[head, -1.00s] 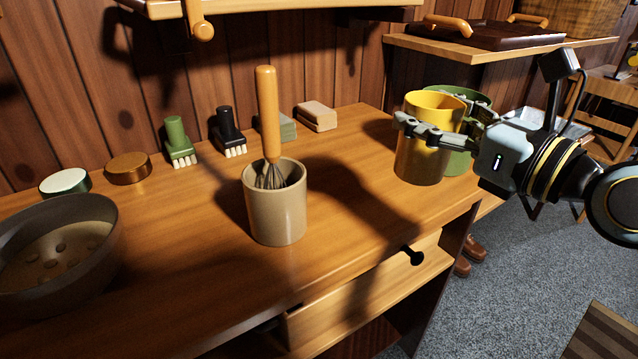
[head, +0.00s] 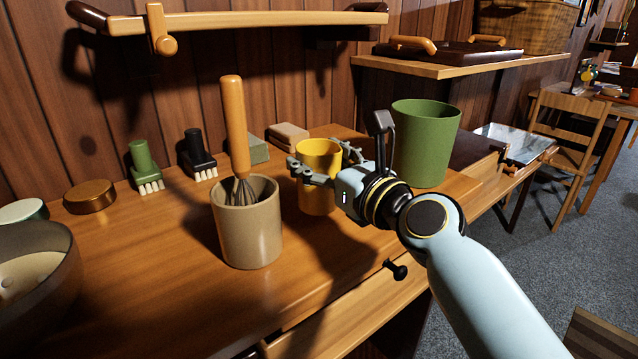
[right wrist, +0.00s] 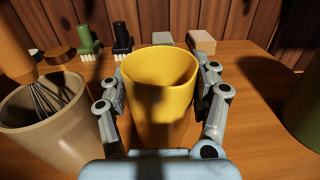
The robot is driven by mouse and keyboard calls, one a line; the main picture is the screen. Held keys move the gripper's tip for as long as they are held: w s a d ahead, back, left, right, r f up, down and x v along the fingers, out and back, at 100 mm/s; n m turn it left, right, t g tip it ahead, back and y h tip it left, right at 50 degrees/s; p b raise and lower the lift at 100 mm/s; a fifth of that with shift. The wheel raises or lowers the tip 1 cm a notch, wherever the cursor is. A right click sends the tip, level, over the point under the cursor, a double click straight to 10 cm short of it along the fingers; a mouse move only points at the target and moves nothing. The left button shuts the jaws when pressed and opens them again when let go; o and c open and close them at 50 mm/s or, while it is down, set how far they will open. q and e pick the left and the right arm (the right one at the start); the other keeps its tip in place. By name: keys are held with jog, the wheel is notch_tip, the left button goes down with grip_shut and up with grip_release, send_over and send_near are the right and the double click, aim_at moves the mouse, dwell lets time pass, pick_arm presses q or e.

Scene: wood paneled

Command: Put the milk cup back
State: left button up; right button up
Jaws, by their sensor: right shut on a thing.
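A yellow cup (head: 318,198) is upright between the fingers of my right gripper (head: 325,172), which is shut on it. In the right wrist view the yellow cup (right wrist: 160,95) fills the middle, with a finger on each side. It is at the counter, right of the beige cup; I cannot tell whether its base touches the wood. Which cup is the milk cup is not marked. A larger green cup (head: 425,145) stands to the right, apart from the yellow one. My left gripper is not in view.
A beige cup (head: 249,232) holding a whisk (head: 235,125) stands close left of the yellow cup. A dark bowl (head: 45,290) is at the far left. Brushes, tins and soap-like blocks line the back wall. A wooden rail (head: 240,22) hangs above. Some bare counter lies in front.

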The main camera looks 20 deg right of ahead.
jog(key=shift+f+b, duration=0.6)
jog(key=shift+f, duration=0.85)
jog(key=o, duration=1.7)
jog(key=shift+r, duration=0.1)
jog(key=shift+s+d, duration=0.1)
jog(key=shift+s, duration=0.15)
jog(key=v, duration=1.1)
jog(key=shift+s+r, duration=0.1)
jog(key=shift+s, duration=0.25)
